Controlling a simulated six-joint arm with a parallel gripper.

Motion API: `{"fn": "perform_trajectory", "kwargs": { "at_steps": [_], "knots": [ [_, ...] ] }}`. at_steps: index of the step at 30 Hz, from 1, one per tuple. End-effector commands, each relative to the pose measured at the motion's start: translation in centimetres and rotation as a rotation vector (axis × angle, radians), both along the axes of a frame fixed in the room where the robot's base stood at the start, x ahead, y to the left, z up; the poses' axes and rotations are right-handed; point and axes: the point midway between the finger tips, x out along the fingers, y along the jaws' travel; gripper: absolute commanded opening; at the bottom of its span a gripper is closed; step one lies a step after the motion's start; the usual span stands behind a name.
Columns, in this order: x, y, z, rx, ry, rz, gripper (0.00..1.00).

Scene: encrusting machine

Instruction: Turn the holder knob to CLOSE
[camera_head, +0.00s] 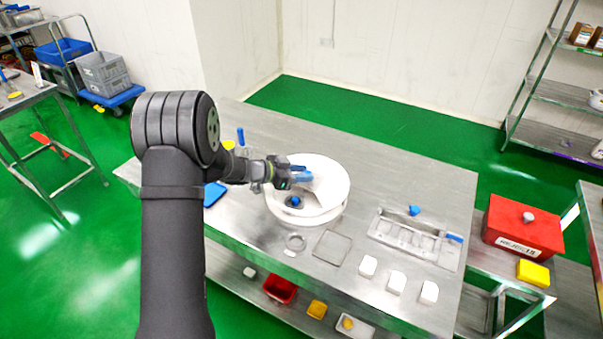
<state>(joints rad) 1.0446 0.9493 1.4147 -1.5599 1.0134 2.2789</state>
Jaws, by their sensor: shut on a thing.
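My gripper (291,174) reaches from the left over a round white bowl-like part (335,184) on the steel table. It is shut on a blue and white piece (302,176) above the bowl; the fingers are small and partly hidden by my arm. A small blue part (294,201) with a dark base sits inside the bowl, just below the gripper. Another blue knob-like part (414,210) stands at the back edge of a metal frame (385,238) to the right, apart from my gripper. I cannot tell which is the holder knob, and no CLOSE marking is readable.
The steel table (395,180) has a ring (295,242), a flat plate (332,247) and several white blocks in front. A blue handle (454,238) shows at the frame's right. A red box (522,228) stands on the right. The table's back right is clear.

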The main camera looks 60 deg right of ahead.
Motion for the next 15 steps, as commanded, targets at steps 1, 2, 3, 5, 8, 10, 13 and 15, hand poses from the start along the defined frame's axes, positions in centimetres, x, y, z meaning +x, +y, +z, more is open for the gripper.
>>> {"fn": "perform_trajectory", "kwargs": {
  "at_steps": [1,2,3,5,8,10,13,15],
  "knots": [
    [0.02,0.02,-0.01,0.0,0.0,-0.008,0.0],
    [0.05,0.01,-0.01,0.0,0.0,-0.012,0.0],
    [0.07,0.0,-0.02,0.0,0.0,-0.02,0.0],
    [0.1,-0.03,-0.01,-0.001,-0.001,-0.035,0.0],
    [0.17,-0.07,-0.06,0.0,0.0,-0.068,0.0],
    [0.23,-0.12,-0.04,-0.001,0.0,-0.097,0.0],
    [0.31,-0.18,-0.02,-0.001,0.0,-0.143,0.0],
    [0.35,-0.23,-0.06,-0.001,0.0,-0.178,0.0]
  ]
}}
